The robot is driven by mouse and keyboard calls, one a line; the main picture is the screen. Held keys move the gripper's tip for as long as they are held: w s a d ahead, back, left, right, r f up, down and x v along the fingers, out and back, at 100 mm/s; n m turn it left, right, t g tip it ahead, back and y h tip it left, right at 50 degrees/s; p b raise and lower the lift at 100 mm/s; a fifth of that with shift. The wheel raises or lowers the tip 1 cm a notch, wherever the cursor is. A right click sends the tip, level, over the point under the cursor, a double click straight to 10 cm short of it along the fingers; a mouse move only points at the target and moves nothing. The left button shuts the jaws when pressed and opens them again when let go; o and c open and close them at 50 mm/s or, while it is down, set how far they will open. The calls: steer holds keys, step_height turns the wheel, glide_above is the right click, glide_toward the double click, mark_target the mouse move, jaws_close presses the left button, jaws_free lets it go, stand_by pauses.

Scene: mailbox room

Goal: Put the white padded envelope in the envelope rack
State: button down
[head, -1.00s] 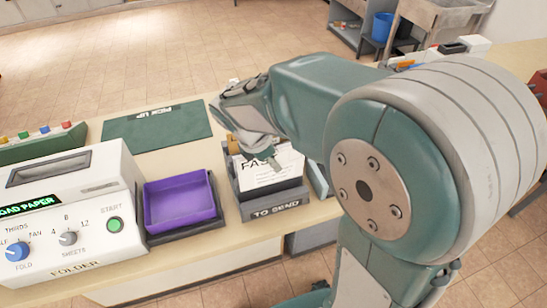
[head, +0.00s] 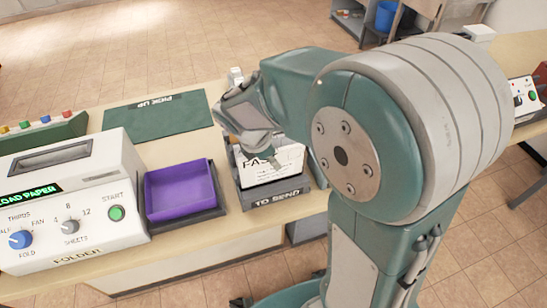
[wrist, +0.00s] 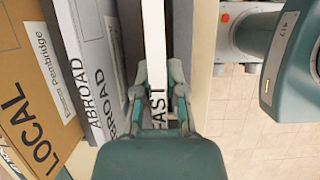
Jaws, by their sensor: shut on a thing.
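The white padded envelope (head: 288,160) stands upright at the grey envelope rack (head: 275,195), whose front reads TO SEND. Its lower edge is hidden behind the rack's front wall, so I cannot tell whether it touches the bottom. My gripper (head: 268,158) is at the envelope's upper part in the head view, partly hidden by my arm. In the wrist view my gripper (wrist: 158,95) is shut on the envelope (wrist: 153,40), seen edge-on as a narrow white strip with the letters AST showing. A grey rack wall (wrist: 181,35) runs close along its right side.
Left of the envelope in the wrist view are a brown LOCAL piece (wrist: 28,90) and grey ABROAD pieces (wrist: 85,60). A purple tray (head: 182,190) and the folder machine (head: 70,200) stand left of the rack. A green mat (head: 157,124) lies behind.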

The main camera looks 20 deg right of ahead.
mark_target(274, 178)
steer(key=shift+d+f, duration=0.1)
steer(key=shift+f, duration=2)
steer(key=c, duration=0.6)
jaws_free()
steer(key=shift+r, duration=0.1)
steer(key=shift+w+r, duration=0.2)
steer(key=shift+r, duration=1.35)
steer(key=shift+s+r, duration=0.2)
steer(key=shift+r, duration=1.6)
